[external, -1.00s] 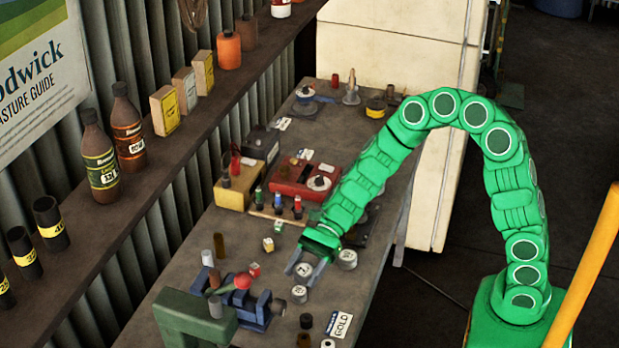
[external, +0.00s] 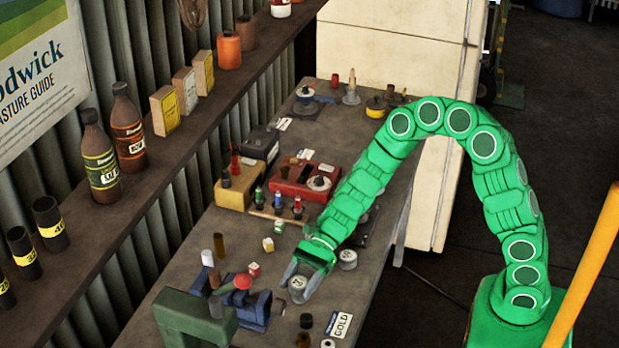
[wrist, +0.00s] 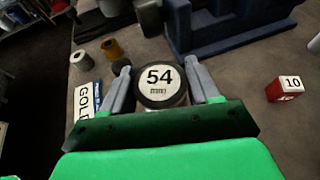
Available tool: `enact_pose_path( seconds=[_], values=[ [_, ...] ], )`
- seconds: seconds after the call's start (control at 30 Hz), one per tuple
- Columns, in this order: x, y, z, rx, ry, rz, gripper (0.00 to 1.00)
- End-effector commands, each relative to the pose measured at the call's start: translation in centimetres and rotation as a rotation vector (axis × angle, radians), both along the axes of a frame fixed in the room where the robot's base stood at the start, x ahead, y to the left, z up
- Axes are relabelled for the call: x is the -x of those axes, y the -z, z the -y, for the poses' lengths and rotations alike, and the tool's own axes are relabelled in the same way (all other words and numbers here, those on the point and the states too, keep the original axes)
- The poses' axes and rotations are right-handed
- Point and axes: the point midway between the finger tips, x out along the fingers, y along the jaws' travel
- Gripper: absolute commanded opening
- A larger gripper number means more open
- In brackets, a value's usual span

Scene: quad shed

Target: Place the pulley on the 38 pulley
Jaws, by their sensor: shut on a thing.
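A round pulley (wrist: 160,79) with a white face marked 54 and a dark rim sits between my fingers in the wrist view. In the external view this pulley (external: 297,283) is grey and small. My gripper (external: 299,288) is shut on it, low over the bench, one finger on each side; it also shows in the wrist view (wrist: 159,85). A second grey pulley (external: 347,259) stands on the bench to the right of my gripper, its marking unreadable. No face marked 38 can be read. What lies directly under the held pulley is hidden.
A blue vise (external: 256,311) stands close left of my gripper. A GOLD card (external: 341,325) and small cylinders (external: 306,321) lie in front. A red-and-white cube marked 10 (wrist: 287,88) lies nearby. A red box (external: 306,180) and yellow box (external: 238,190) stand farther back.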

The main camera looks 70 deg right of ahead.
Motion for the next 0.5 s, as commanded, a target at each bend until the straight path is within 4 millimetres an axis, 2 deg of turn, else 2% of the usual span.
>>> enact_pose_path(
  seconds=[0.1, 0.13, 0.27, 0.3, 0.5],
  values=[
    [0.00, 0.26, -0.01, -0.001, 0.000, -0.001, 0.26],
    [0.00, 0.26, 0.00, -0.001, 0.000, -0.001, 0.64],
    [0.00, 0.25, 0.00, 0.000, 0.000, 0.000, 0.84],
    [0.00, 0.25, 0.00, 0.000, 0.000, 0.000, 0.86],
    [0.01, 0.25, 0.00, 0.000, 0.000, 0.000, 0.86]
  ],
)
